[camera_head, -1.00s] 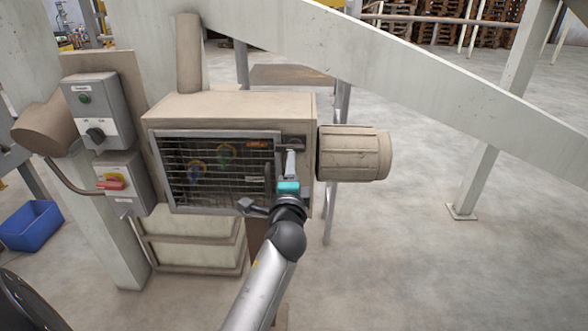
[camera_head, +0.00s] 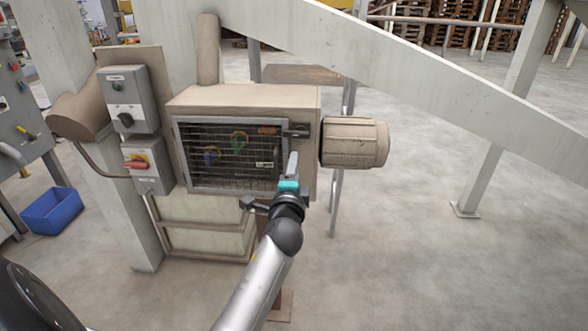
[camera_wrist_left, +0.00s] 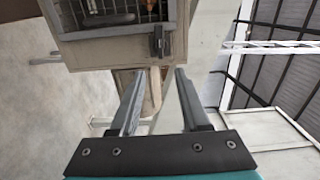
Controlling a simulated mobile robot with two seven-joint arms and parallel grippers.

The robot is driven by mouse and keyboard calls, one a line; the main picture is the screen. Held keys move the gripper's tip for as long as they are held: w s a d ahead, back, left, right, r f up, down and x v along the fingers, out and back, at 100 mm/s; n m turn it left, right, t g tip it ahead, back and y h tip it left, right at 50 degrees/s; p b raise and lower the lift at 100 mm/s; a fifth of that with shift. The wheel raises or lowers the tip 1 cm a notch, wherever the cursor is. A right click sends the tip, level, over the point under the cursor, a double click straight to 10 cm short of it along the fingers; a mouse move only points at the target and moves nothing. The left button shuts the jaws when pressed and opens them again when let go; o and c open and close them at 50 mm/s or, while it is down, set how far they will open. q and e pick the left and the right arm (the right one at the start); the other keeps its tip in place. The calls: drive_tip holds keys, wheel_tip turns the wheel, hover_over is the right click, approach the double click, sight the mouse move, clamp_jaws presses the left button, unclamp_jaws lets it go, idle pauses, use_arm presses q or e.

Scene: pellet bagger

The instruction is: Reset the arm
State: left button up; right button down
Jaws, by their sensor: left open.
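My left arm comes up from the bottom of the head view. Its gripper (camera_head: 291,164), with a teal band behind the fingers, is in front of the lower right corner of a beige machine box (camera_head: 245,97). In the left wrist view the gripper (camera_wrist_left: 159,72) has its two fingers apart and nothing between them. A dark latch (camera_head: 295,130) sits at the upper right of the box's wire-grille door (camera_head: 215,160). The latch shows in the wrist view (camera_wrist_left: 158,42), beyond the fingertips and apart from them. My right gripper is not in view.
A motor (camera_head: 352,143) sticks out right of the box. Switch boxes with a black knob (camera_head: 125,120) and a red handle (camera_head: 136,163) are at its left. A sloping beam (camera_head: 400,75) crosses above. A blue bin (camera_head: 52,211) is at left. Floor at right is clear.

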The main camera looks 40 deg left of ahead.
use_arm(q)
drive_tip(key=s+d+f+n+g+h+b, duration=0.15)
drive_tip(key=s+d+f, duration=0.25)
drive_tip(key=f, duration=1)
drive_tip(key=s+d+f+n+g+h+b, duration=0.1)
drive_tip(key=s+d+f+g+h+b, duration=0.3)
drive_tip(key=f, duration=1)
drive_tip(key=s+d+f+n+g+h+b, duration=0.1)
drive_tip(key=s+d+f, duration=0.3)
drive_tip(key=f, duration=1)
drive_tip(key=s+d+f+n+g+b, duration=0.1)
drive_tip(key=s+f+n+g+b, duration=0.1)
drive_tip(key=s+f, duration=0.5)
drive_tip(key=s+d+f+n+g+h+b, duration=0.1)
drive_tip(key=s+f, duration=0.7)
drive_tip(key=s, duration=0.9)
drive_tip(key=s+d+f+n+g+h+b, duration=0.1)
drive_tip(key=s+f+g, duration=0.4)
drive_tip(key=s, duration=0.8)
wheel_tip(320, 180, down, 3)
drive_tip(key=shift+d+f+n+b, duration=0.1)
drive_tip(key=shift+d+n+b, duration=0.8)
drive_tip(key=shift+b, duration=0.2)
drive_tip(key=shift+s+a+h, duration=0.1)
drive_tip(key=shift+s+h, duration=0.05)
drive_tip(key=shift+h, duration=0.1)
